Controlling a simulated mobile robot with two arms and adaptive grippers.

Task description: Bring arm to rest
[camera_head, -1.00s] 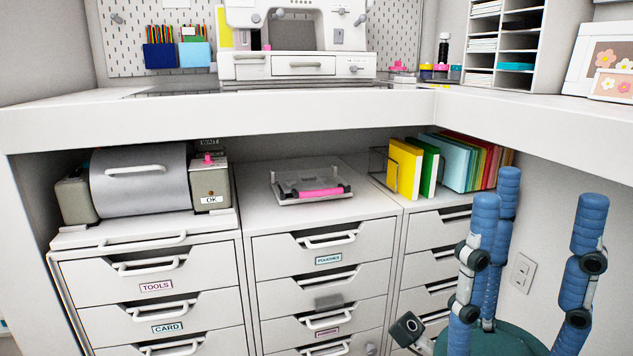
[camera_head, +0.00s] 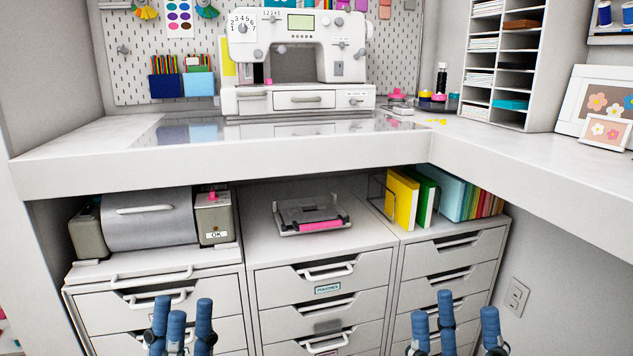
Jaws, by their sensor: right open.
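My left gripper (camera_head: 182,308) shows at the bottom edge, left of centre, in the head view. Its blue fingers point up, stand apart and hold nothing that I can see. My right gripper (camera_head: 454,311) is at the bottom edge, right of centre. Its blue fingers are spread wide, open and empty. Both palms and the arms behind them are below the picture. The grippers appear in front of the drawer units, and I cannot tell how far off these are.
A white desk (camera_head: 300,163) with a sewing machine (camera_head: 300,100) spans the view. Under it are a grey roller machine (camera_head: 150,220), a middle drawer unit (camera_head: 325,280) bearing a small pink-barred device (camera_head: 312,214), and a right drawer unit (camera_head: 450,262) with coloured folders (camera_head: 402,202). An outlet (camera_head: 516,297) is at right.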

